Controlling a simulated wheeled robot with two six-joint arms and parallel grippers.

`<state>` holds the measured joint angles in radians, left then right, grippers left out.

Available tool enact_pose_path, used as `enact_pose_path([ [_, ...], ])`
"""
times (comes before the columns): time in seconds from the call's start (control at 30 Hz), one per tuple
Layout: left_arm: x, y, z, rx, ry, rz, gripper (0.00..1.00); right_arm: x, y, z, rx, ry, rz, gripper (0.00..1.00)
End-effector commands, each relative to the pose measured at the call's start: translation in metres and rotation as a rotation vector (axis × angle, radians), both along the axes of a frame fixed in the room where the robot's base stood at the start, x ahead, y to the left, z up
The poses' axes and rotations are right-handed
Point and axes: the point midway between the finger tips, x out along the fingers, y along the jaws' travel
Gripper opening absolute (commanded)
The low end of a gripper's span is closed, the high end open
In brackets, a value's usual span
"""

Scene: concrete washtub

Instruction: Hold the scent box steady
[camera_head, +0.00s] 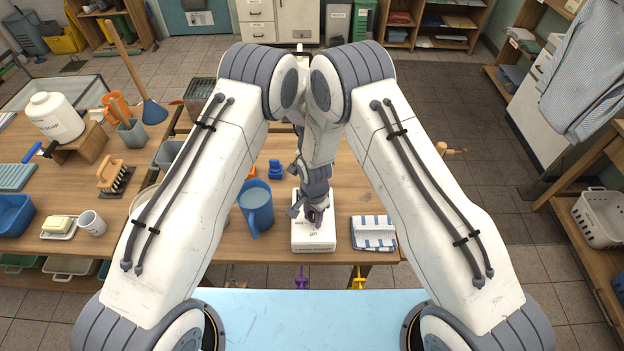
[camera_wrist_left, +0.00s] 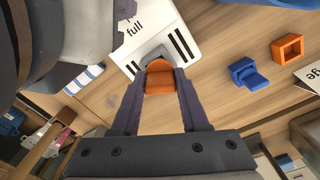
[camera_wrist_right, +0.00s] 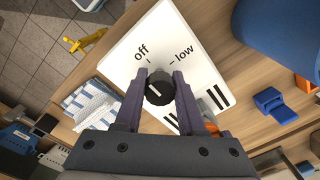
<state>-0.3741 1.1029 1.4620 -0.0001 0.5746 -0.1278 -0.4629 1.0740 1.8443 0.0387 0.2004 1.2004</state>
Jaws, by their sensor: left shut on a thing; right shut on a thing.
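The scent box (camera_head: 313,238) is a white box lying on the wooden table, with a black dial (camera_wrist_right: 159,87) on its top. Labels "off" and "low" show in the right wrist view, and "full" with dark vent slots in the left wrist view (camera_wrist_left: 150,35). My right gripper (camera_head: 315,213) is shut on the dial, one finger on each side. My left gripper (camera_wrist_left: 160,85) is shut on an orange block (camera_wrist_left: 160,82) at a grey opening in the box's edge. How far the block sits inside is unclear. The left gripper is mostly hidden in the head view.
A small blue piece (camera_head: 276,169) lies behind the mug. The table's front edge runs just below the box.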

Motion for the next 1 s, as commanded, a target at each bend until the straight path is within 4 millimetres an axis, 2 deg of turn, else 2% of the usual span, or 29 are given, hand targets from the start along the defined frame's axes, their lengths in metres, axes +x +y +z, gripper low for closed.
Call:
enact_pose_path([
  [0.3, -0.0022, -0.0021, -0.0118, 0.003, 0.001, -0.010, 0.00, -0.0005, 0.0017, 0.0010, 0.000, 0.001, 0.004, 0.00],
  [0.57, -0.0026, -0.0028, -0.0129, 0.003, 0.001, -0.012, 0.00, -0.0007, 0.0026, 0.0014, 0.000, 0.001, 0.006, 0.00],
  [0.6, -0.0028, -0.0028, -0.0130, 0.003, 0.002, -0.012, 0.56, -0.0008, 0.0028, 0.0014, 0.000, 0.001, 0.006, 0.00],
  [0.67, -0.0031, -0.0028, -0.0130, 0.004, 0.003, -0.012, 0.79, -0.0006, 0.0031, 0.0014, 0.000, 0.000, 0.007, 0.00],
  [1.0, -0.0040, -0.0024, -0.0119, 0.003, 0.006, -0.010, 0.79, 0.0007, 0.0037, 0.0018, 0.002, -0.004, 0.007, 0.00],
])
